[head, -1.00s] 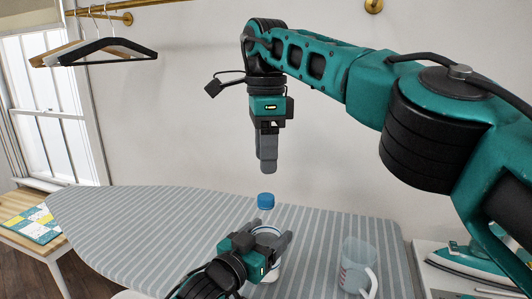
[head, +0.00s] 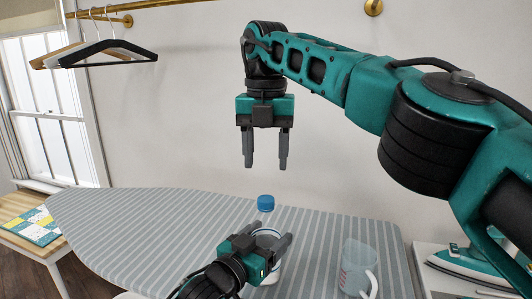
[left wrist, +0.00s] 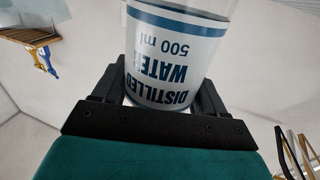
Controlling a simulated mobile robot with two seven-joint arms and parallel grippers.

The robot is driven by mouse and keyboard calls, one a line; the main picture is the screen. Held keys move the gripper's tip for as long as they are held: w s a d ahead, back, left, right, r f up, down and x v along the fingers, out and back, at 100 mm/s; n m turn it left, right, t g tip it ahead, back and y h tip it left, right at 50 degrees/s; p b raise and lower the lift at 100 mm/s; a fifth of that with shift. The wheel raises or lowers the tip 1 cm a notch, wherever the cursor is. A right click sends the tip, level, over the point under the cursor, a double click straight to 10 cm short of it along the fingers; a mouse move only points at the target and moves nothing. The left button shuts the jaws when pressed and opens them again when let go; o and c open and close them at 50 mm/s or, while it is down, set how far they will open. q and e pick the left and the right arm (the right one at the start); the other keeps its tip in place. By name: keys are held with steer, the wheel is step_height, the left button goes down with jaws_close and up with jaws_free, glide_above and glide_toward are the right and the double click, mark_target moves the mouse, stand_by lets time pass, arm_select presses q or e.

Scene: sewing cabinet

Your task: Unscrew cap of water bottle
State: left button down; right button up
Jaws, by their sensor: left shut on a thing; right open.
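The water bottle has a blue cap (head: 265,203) on top and stands upright at the ironing board. Its clear body (head: 266,236) is partly hidden by my left gripper (head: 272,246), which is shut around it. In the left wrist view the bottle's label (left wrist: 170,60) reads "DISTILLED WATER 500 ml", with a finger of my left gripper (left wrist: 160,102) on each side. My right gripper (head: 265,163) is open and empty, pointing down in the air above the cap, with a clear gap between fingertips and cap.
The striped ironing board (head: 150,230) has free room left of the bottle. A clear measuring jug (head: 357,268) stands to the right. A teal iron (head: 465,258) rests at the far right. Hangers (head: 108,50) hang from a rail at upper left.

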mark_target(266, 199)
steer(key=m, duration=0.5)
steer(key=shift+m, duration=0.3)
steer(key=m, duration=1)
steer(key=shift+m, duration=0.3)
steer(key=m, duration=0.3)
steer(key=shift+m, duration=0.3)
steer(key=shift+f, duration=4)
